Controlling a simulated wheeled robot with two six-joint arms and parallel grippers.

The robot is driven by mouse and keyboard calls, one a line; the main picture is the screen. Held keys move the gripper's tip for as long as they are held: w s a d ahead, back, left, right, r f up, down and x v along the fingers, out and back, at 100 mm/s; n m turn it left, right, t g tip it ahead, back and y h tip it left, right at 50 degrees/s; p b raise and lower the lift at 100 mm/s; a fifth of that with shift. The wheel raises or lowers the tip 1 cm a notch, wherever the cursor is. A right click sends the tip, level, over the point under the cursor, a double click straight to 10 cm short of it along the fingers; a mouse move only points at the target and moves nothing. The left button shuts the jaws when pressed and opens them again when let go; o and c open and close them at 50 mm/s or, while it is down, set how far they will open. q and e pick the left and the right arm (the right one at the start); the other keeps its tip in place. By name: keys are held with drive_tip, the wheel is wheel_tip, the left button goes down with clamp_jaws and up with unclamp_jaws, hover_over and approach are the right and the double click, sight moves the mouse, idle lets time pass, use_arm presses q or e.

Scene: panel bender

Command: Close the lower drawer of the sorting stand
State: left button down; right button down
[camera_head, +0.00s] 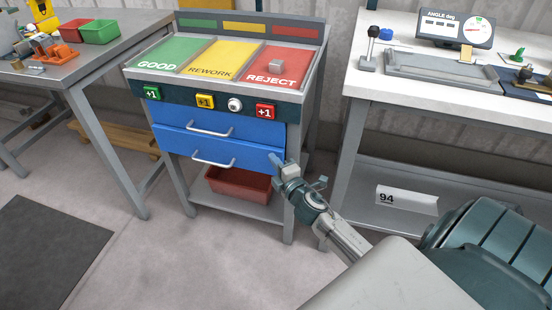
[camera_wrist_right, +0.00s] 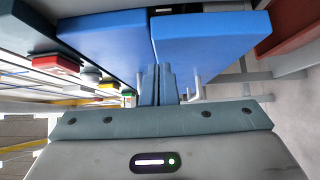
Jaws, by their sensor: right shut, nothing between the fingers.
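The sorting stand (camera_head: 300,100) has two blue drawers with white bar handles. The lower drawer (camera_head: 180,143) sits under the upper drawer (camera_head: 235,124) and seems to stand out slightly farther; the exact gap is hard to judge. My right gripper (camera_head: 275,160) is shut and empty at the right end of the lower drawer's front. In the right wrist view its fingers (camera_wrist_right: 158,72) point at the seam between the lower drawer (camera_wrist_right: 210,40) and the upper drawer (camera_wrist_right: 105,40). I cannot tell whether they touch. My left gripper is out of view.
A red bin (camera_head: 238,184) sits on the stand's bottom shelf. A grey block (camera_head: 275,65) lies on the REJECT area. A workbench (camera_head: 375,90) stands close on the right, another table (camera_head: 60,72) on the left. The floor in front is clear.

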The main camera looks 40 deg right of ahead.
sight(278, 153)
drive_tip(key=shift+w+d, duration=0.3)
drive_tip(key=shift+d, duration=0.05)
drive_tip(key=shift+d, duration=0.1)
drive_tip(key=shift+w+d+r, duration=0.15)
drive_tip(key=shift+w+d, duration=0.55)
drive_tip(key=shift+d, duration=0.2)
drive_tip(key=shift+r, duration=0.15)
drive_tip(key=shift+a, duration=0.1)
